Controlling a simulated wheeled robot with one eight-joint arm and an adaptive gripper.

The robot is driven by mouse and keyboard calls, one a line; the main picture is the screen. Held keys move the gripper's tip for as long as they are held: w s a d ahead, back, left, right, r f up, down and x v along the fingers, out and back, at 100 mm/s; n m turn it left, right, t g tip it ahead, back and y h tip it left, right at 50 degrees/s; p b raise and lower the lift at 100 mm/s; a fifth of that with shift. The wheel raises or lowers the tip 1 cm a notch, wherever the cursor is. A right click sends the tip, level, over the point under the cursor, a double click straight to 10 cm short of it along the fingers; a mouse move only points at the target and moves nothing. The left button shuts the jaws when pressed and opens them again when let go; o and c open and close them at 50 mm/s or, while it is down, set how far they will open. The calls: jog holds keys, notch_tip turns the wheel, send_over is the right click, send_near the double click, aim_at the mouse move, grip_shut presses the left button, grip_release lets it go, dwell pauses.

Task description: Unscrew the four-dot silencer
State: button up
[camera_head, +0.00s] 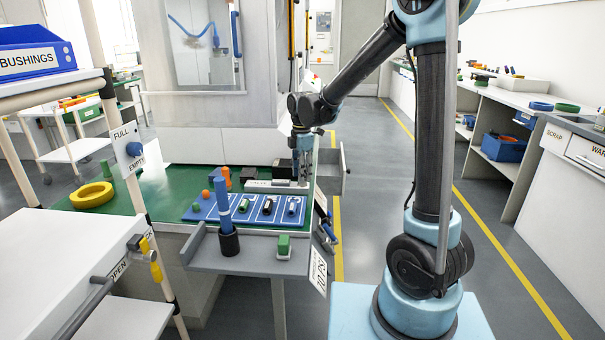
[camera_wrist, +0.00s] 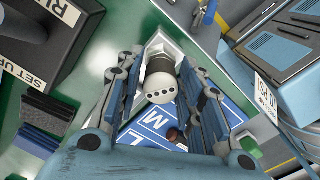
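In the wrist view the four-dot silencer (camera_wrist: 160,90) shows its pale round end with a row of dark dots, and a dark band behind it. It sits on a white block (camera_wrist: 160,45), which seems to be the pale valve block (camera_head: 262,186) in the head view. My gripper (camera_wrist: 161,78) has one finger on each side of the silencer, with gaps seeming to show between them, so it looks open. In the head view my gripper (camera_head: 302,168) points down at the right end of the block; the silencer is hidden there.
A blue lettered board (camera_head: 225,213) with several small parts lies in front of the block, on the green bench top (camera_head: 160,205). A blue upright tool in a black cup (camera_head: 229,242) and a green block (camera_head: 284,243) stand on the front shelf. An open drawer (camera_head: 337,168) juts out right.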

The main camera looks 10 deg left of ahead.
jog(key=shift+m, duration=0.4)
jog(key=shift+m, duration=0.9)
jog(key=c, duration=0.6)
jog(key=shift+n, duration=0.9)
